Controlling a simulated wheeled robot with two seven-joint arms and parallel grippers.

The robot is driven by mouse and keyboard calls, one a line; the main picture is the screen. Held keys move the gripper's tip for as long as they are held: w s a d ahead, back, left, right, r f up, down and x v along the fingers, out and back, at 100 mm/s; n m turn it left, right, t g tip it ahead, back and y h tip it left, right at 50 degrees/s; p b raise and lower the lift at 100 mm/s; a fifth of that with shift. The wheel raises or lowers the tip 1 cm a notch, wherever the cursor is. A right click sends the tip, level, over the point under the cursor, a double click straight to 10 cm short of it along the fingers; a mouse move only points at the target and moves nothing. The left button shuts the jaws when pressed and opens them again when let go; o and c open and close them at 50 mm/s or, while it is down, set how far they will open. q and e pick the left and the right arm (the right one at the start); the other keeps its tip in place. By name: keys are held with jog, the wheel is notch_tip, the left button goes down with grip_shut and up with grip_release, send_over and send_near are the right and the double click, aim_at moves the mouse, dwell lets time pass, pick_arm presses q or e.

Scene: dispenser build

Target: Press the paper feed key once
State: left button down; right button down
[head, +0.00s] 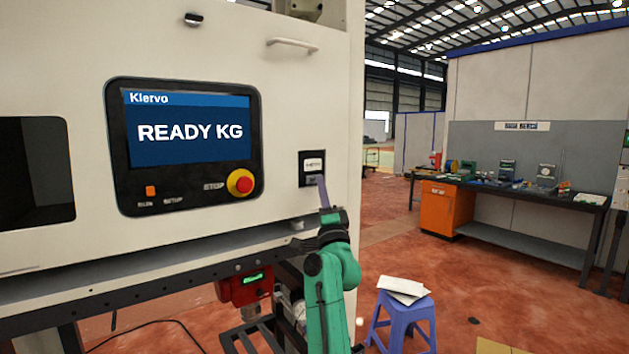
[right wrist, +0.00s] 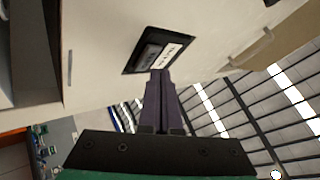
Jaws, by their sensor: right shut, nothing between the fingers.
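A small black panel (head: 304,179) with a white label (head: 313,164) is set in the machine's pale front, right of the screen. In the right wrist view the same panel (right wrist: 131,67) shows the white label beside a dark grey key-like part (right wrist: 148,55); its lettering is too small to read. My right gripper (head: 321,180) is shut and empty, its purple fingers pointing up at the panel's lower right part. In the right wrist view its fingertips (right wrist: 160,73) overlap the panel's edge. I cannot tell whether they touch it. My left gripper is out of view.
The screen (head: 185,143) reads "READY KG". A red stop button (head: 240,182) on a yellow ring sits below it. A handle (head: 292,44) juts out above the panel. A ledge (head: 150,262) runs below. A blue stool (head: 402,318) stands at the right.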

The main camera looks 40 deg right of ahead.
jog(key=s, duration=0.5)
jog(key=shift+p, duration=0.3)
dwell(0.6)
